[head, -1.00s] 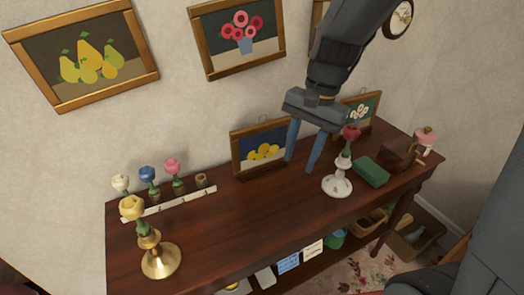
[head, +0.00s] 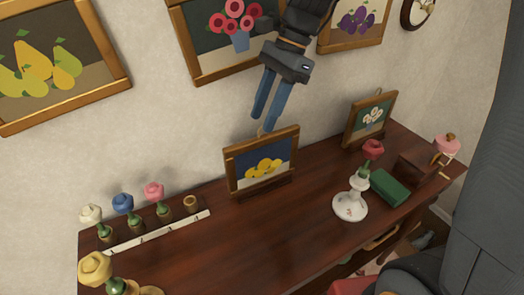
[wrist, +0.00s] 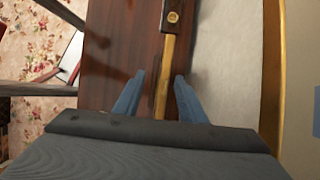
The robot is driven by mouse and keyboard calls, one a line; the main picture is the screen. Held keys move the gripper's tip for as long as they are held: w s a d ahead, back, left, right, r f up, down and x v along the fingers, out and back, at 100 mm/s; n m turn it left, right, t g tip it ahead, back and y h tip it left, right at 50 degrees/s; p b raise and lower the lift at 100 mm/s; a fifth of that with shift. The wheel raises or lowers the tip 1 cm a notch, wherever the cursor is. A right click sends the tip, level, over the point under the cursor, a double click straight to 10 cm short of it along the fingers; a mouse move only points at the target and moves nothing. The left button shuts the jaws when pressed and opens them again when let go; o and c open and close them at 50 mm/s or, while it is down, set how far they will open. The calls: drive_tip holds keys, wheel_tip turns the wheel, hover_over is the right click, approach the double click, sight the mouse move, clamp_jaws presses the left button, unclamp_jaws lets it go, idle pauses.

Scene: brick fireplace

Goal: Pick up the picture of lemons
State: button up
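The picture of lemons (head: 262,168) is a small wooden-framed picture with yellow lemons on a dark blue and pale ground. It stands upright on the dark wooden table, near the wall. My gripper (head: 263,123) points down just above its top edge in the head view. In the wrist view my gripper (wrist: 160,76) is open, and the top edge of the frame (wrist: 168,65) runs between its two blue fingers, nearer the right one. I cannot tell whether the fingertips reach below the frame's top edge. Nothing is held.
A small white-flower picture (head: 370,118) stands right on the table (head: 230,240). A white holder with a red rose (head: 350,206) and a green box (head: 390,188) stand front right. A red-flower picture (head: 205,62) hangs behind my gripper.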

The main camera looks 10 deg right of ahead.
sight(251, 141)
drive_tip(key=shift+w, duration=0.25)
drive_tip(key=shift+a+f, duration=0.15)
drive_tip(key=shift+f, duration=0.1)
drive_tip(key=shift+x, duration=0.9)
drive_tip(key=shift+w+a+p+x, duration=0.15)
drive_tip(key=shift+p+x, duration=0.35)
drive_tip(key=shift+x, duration=0.85)
drive_tip(key=shift+w+a+p+x, duration=0.15)
drive_tip(key=shift+p+x, duration=0.3)
drive_tip(key=shift+x, duration=0.95)
drive_tip(key=shift+d, duration=0.15)
drive_tip(key=shift+c, duration=0.5)
drive_tip(key=shift+r, duration=0.1)
clamp_jaws()
